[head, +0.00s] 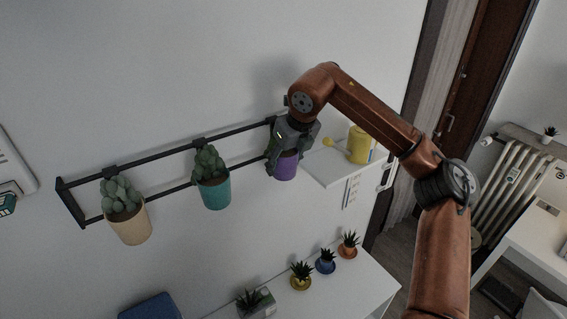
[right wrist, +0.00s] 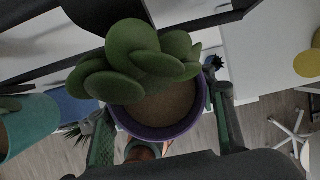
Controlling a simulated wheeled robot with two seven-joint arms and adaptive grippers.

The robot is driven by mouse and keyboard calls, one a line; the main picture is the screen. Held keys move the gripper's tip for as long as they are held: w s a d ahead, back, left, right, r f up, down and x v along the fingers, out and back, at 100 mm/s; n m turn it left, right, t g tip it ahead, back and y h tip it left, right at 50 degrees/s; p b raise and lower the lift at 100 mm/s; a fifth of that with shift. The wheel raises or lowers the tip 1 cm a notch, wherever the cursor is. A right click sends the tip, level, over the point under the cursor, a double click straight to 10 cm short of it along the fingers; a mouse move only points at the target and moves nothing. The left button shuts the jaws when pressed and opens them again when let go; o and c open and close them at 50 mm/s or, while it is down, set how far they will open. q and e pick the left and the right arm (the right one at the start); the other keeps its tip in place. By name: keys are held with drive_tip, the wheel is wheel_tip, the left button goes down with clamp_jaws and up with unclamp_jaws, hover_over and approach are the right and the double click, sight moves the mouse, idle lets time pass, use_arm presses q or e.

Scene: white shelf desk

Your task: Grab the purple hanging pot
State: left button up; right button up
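The purple pot (head: 286,167) hangs at the right end of the black wall rail, partly covered by my right gripper (head: 284,152). In the right wrist view the purple pot (right wrist: 170,132) shows from above, its round rim holding brown soil and a green succulent that leans to the left. The two fingers of my right gripper (right wrist: 163,118) stand on either side of the pot, spread about as wide as its rim. They look close beside the pot, with no clear sign of a grip. My left gripper is in neither view.
The black rail (head: 165,156) also holds a teal pot (head: 216,194) and a beige pot (head: 131,227). A white shelf (head: 325,172) with a yellow watering can (head: 358,145) stands close to the right. Small potted plants sit on the white desk (head: 345,292) below.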

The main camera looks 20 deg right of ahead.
drive_tip(key=c, duration=1.1)
drive_tip(key=shift+r, duration=0.1)
